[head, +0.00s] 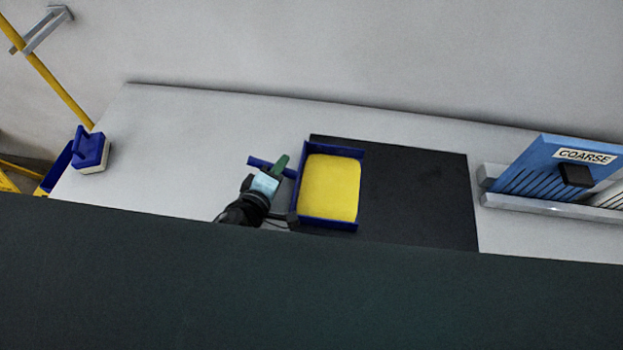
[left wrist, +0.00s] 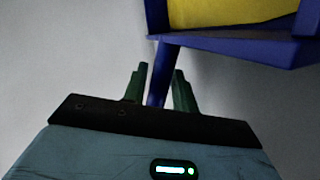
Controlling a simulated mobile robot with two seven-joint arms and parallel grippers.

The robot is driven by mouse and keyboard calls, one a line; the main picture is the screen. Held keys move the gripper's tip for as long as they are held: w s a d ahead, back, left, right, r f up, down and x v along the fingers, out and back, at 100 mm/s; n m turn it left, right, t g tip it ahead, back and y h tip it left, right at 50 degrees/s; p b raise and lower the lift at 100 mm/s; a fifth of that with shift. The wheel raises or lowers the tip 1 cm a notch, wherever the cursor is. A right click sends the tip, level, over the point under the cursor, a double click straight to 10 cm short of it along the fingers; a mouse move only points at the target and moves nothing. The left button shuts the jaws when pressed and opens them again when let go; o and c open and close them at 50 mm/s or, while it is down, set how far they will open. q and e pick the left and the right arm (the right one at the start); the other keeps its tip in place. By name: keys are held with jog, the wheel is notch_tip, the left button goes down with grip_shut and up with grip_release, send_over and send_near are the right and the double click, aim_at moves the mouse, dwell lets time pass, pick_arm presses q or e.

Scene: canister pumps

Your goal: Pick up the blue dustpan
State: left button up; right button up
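The blue dustpan (head: 328,223) lies on the grey worktop, partly over a black mat, with a yellow filling (head: 330,187) inside its walls. Its blue handle (head: 258,162) points left. In the left wrist view the dustpan's blue wall (left wrist: 230,48) is at the top, and the handle (left wrist: 165,65) runs down between my fingers. My left gripper (head: 279,168) is at the handle, left of the pan. In the left wrist view the left gripper (left wrist: 160,76) is open, its green fingers on either side of the handle with gaps showing. My right gripper is not in view.
The black mat (head: 415,195) is bare right of the pan. A blue slotted panel marked COARSE (head: 545,168) stands in a grey rail at the right. A blue block with a pale base (head: 91,148) sits at the left. A dark green surface (head: 300,290) fills the foreground.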

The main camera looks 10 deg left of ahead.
pick_arm(q)
grip_shut()
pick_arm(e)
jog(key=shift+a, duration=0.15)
pick_arm(q)
jog(key=shift+r, duration=0.2)
jog(key=shift+r, duration=0.6)
notch_tip(320, 180, up, 2)
jog(key=shift+r, duration=0.1)
jog(key=s+a+r+b, duration=0.1)
jog(key=s+a+b, duration=0.1)
jog(key=s+a, duration=0.8)
jog(key=shift+s+a+r, duration=0.15)
jog(key=shift+s+a, duration=0.25)
jog(key=shift+a, duration=0.5)
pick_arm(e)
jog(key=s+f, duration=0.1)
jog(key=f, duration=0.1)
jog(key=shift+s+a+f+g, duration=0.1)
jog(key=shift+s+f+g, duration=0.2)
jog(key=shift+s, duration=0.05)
